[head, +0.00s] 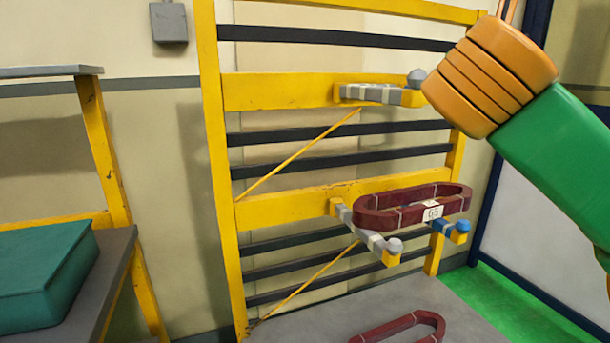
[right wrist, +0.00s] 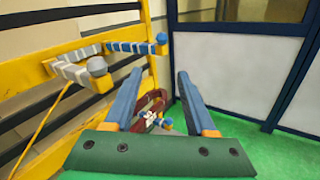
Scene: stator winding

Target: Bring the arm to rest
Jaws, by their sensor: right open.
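My right arm (head: 555,150) comes in from the right in the head view, its orange wrist part (head: 490,75) covering the rack's upper right side. The fingers of my right gripper (right wrist: 160,74) show in the right wrist view, spread apart with nothing held between them. Well beyond them, a dark red oval coil with a white label (head: 432,211) rests on two lower pegs of the yellow rack (head: 275,92); it also shows in the right wrist view, partly hidden by the gripper. My left gripper is in neither view.
An upper grey peg (head: 370,94) sticks out near my wrist; two upper pegs (right wrist: 136,47) show beside the fingers. A second red coil (head: 400,328) lies on the grey surface below. A teal box (head: 45,275) stands at left. Green floor (head: 520,305) is clear at right.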

